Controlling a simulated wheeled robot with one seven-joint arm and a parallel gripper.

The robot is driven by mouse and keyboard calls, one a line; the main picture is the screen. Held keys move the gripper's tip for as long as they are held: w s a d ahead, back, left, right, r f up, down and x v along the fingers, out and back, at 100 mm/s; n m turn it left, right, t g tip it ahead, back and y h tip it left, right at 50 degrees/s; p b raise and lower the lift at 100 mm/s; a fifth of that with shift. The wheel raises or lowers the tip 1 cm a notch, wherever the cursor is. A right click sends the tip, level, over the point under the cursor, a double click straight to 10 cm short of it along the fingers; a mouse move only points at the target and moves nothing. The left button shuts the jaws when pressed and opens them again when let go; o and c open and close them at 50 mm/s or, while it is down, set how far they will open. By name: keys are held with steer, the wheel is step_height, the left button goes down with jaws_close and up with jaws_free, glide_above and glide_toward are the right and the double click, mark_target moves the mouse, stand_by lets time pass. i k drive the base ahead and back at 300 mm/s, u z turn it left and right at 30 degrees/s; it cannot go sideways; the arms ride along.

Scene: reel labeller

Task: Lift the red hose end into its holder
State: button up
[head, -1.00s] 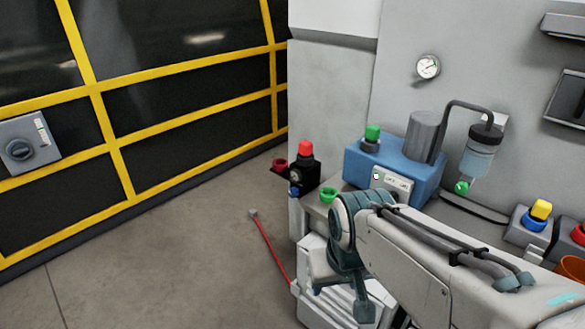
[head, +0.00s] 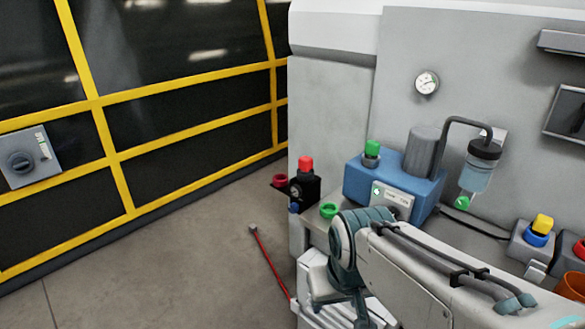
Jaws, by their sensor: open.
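The red hose (head: 269,259) lies on the floor left of the bench, with its greyish end (head: 253,227) resting on the concrete at the far end. A dark red ring holder (head: 280,182) sticks out from the left side of the bench and shows no hose in it. My gripper (head: 340,306) hangs from my arm at the bottom centre, right of the hose and apart from it. It is open, with nothing seen between its fingers, and its lower part is cut off by the frame.
A black valve with a red cap (head: 304,182) stands beside the ring holder. A green ring (head: 329,210) and a blue unit (head: 394,188) sit on the bench. A yellow-framed dark fence (head: 120,155) runs along the left.

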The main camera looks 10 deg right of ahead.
mark_target(305, 163)
steer(key=u, duration=0.9)
steer(key=i, duration=2.55)
steer(key=z, duration=2.5)
